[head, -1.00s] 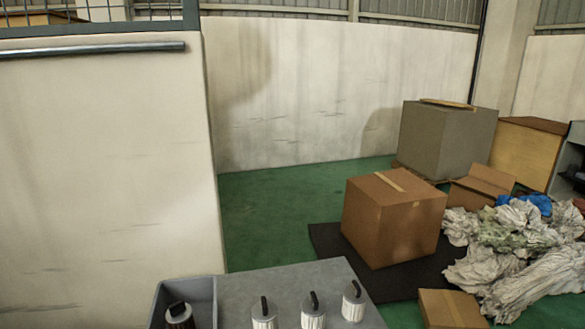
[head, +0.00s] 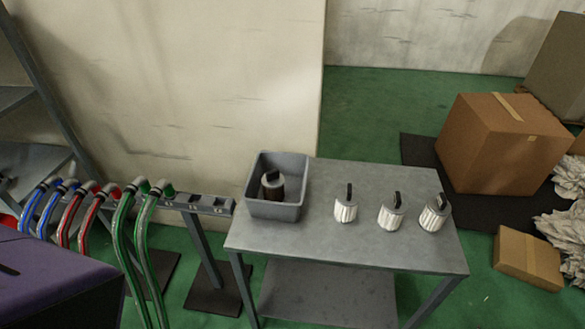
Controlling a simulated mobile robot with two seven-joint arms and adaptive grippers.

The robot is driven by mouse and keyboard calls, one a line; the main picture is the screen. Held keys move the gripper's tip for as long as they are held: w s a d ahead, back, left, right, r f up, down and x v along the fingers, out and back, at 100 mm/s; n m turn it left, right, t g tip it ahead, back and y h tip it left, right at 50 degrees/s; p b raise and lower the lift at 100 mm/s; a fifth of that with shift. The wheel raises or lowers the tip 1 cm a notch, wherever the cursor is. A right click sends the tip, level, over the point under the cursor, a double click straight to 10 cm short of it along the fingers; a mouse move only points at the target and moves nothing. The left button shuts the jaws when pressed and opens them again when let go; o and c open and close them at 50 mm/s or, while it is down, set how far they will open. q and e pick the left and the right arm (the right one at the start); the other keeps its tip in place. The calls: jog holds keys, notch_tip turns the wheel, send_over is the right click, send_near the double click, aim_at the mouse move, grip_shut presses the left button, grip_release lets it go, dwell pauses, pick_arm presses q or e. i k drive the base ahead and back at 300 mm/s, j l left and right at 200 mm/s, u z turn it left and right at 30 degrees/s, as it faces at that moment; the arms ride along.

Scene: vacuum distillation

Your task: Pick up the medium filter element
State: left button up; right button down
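Three white pleated filter elements with black handles stand upright in a row on a grey table (head: 300,237). The left one (head: 346,211) stands apart from the middle one (head: 391,218), and the right one (head: 434,219) is near the table's right end. They look close in size, so I cannot tell surely which is the medium one. A dark brown, used-looking filter element (head: 272,187) sits in a grey bin (head: 290,210) at the table's left end. Neither of my grippers shows in the head view.
Red, blue and green hoses (head: 124,245) hang from a rack left of the table. A purple box-shaped thing (head: 60,285) is at the lower left. Cardboard boxes (head: 490,150) (head: 527,260) and crumpled sheeting lie on the floor at right. The table's front is bare.

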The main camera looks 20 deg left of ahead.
aim_at(347, 200)
jog(key=i+j, duration=0.1)
jog(key=j, duration=0.45)
jog(key=i+j, duration=0.1)
jog(key=j, duration=0.45)
jog(key=i+j, duration=0.1)
jog(key=j, duration=0.45)
jog(key=i+j, duration=0.15)
jog(key=j, duration=0.4)
jog(key=j+z, duration=0.15)
jog(key=z, duration=0.25)
jog(key=j+z, duration=0.15)
jog(key=z, duration=0.2)
jog(key=j+z, duration=0.15)
jog(key=z, duration=0.65)
